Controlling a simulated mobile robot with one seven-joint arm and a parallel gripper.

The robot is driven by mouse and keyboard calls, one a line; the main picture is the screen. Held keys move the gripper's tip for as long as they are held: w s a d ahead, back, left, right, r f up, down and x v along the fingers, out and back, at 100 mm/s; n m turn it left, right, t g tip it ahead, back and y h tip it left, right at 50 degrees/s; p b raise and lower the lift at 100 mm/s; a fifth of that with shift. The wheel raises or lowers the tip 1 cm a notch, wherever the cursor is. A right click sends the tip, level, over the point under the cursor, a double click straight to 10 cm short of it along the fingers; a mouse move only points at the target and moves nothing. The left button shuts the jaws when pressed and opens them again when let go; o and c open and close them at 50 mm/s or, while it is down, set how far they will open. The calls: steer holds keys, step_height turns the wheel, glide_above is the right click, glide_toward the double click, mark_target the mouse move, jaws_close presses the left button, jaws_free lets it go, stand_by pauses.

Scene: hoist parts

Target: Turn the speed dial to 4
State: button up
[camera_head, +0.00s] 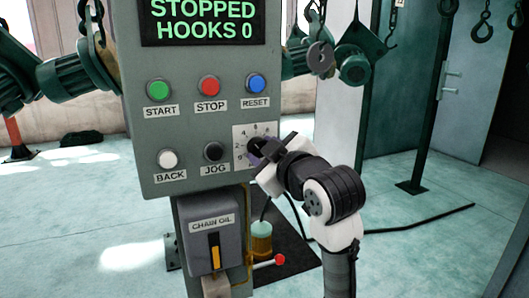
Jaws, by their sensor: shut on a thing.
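The speed dial (254,147) sits at the lower right of the grey control panel (131,110), on a white plate (240,131) with printed numbers around it. My gripper (261,149) reaches in from the right and is shut on the dial. The gripper hides most of the knob and the right part of the number plate, so I cannot tell which number the dial points to. The panel's display (203,20) reads "STOPPED HOOKS 0" in green.
Left of the dial are the white BACK button (168,159) and black JOG button (213,151). Above are green START (159,90), red STOP (208,86) and blue RESET (256,83). Below are the CHAIN OIL box (214,246) and a red-knobbed lever (279,259). Floor at left is mostly clear.

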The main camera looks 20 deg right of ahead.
steer(key=o, duration=1)
steer(key=s, duration=0.4)
steer(key=s+d+b, duration=0.1)
steer(key=s, duration=0.4)
steer(key=s+r, duration=0.1)
steer(key=s, duration=0.3)
steer(key=shift+s+d, duration=0.2)
steer(key=shift+s, duration=0.2)
steer(key=shift+f, duration=0.1)
